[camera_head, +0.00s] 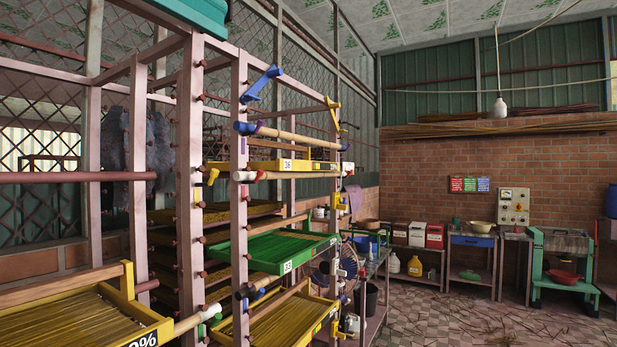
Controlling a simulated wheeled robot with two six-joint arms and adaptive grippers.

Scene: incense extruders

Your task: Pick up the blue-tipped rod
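A pale wooden rod (298,137) with a blue tip (245,128) at its near end rests along the rack's upper part, running back to the right. A wooden rod (285,175) with a white and red tip lies below the upper blue-tipped rod. Neither of my grippers shows in this view.
A pinkish rack (190,190) holds yellow trays and a green tray (285,246) on the left. Short pegs stick out of its posts. A blue bracket (261,84) sits above the upper rod. Benches with machines line the brick wall; the tiled floor (465,325) at right is mostly open.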

